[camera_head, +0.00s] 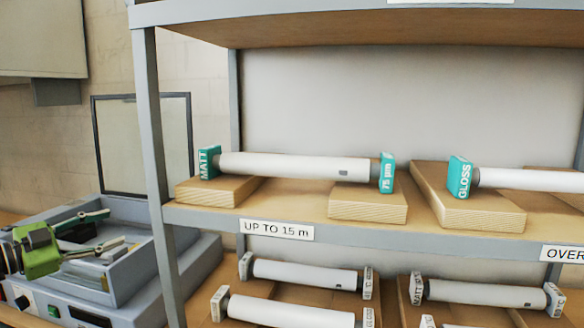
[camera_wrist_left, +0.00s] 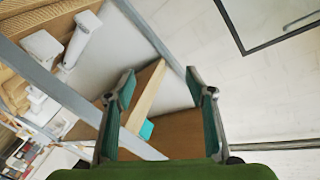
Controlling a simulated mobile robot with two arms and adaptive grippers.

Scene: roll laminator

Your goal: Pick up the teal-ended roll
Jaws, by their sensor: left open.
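A white roll (camera_head: 290,166) with teal end blocks lies across two wooden blocks on the upper shelf. Its ends read MATT and 75 µm. A second white roll (camera_head: 530,180) with a teal GLOSS end block lies to its right, running out of frame. My left gripper (camera_head: 116,227) is open and empty, left of the shelf post and apart from both rolls. In the left wrist view my open fingers (camera_wrist_left: 160,80) frame a small teal patch (camera_wrist_left: 147,129) beyond them, mostly hidden. My right gripper is not in view.
The grey shelf post (camera_head: 160,150) stands between my left gripper and the rolls. The lower shelf holds several white rolls with grey-white ends (camera_head: 305,275). A grey laminator (camera_head: 110,280) stands below my left gripper. Another shelf board (camera_head: 350,32) runs above the rolls.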

